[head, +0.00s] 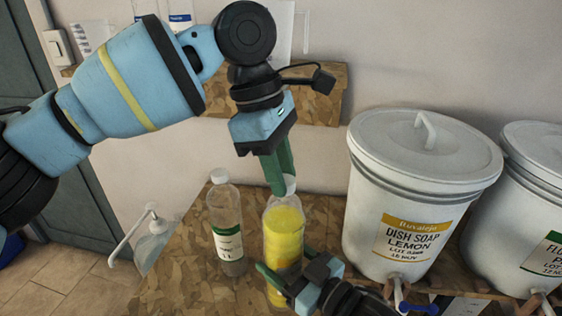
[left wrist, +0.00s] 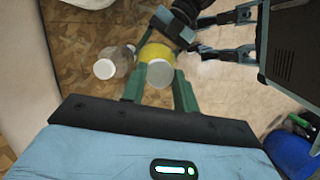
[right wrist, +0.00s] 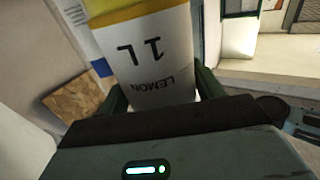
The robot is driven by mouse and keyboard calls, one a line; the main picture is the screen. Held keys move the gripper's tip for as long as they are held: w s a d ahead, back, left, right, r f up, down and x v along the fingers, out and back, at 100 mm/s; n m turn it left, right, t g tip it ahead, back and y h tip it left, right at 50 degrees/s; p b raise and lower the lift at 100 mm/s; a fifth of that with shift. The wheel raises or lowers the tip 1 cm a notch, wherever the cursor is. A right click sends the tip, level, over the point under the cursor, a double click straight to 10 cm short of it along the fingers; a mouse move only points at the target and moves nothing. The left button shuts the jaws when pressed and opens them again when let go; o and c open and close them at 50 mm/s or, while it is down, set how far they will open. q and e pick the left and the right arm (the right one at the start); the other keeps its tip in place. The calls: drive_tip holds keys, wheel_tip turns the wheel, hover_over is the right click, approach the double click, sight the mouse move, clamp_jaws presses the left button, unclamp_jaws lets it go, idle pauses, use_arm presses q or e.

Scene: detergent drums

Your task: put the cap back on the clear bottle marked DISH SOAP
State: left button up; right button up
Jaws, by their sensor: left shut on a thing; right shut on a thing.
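The clear bottle (head: 284,232) with yellow liquid stands upright on the wood-chip board top (head: 190,255). Its label in the right wrist view (right wrist: 155,50) reads LEMON and 1 L; the words DISH SOAP are not visible there. My right gripper (head: 287,283) is shut around its lower body. My left gripper (head: 280,184) points down, shut on the white cap (head: 291,184) at the bottle's mouth. The cap shows as a pale disc over the bottle in the left wrist view (left wrist: 160,73). I cannot tell whether it is seated on the neck.
A second clear bottle (head: 225,225) with a green label and white cap stands close on the left. A white drum marked DISH SOAP LEMON (head: 420,190) stands at right, with another drum (head: 525,210) beyond.

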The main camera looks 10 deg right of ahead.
use_arm(q)
drive_tip(key=shift+f, duration=0.55)
idle(0.7)
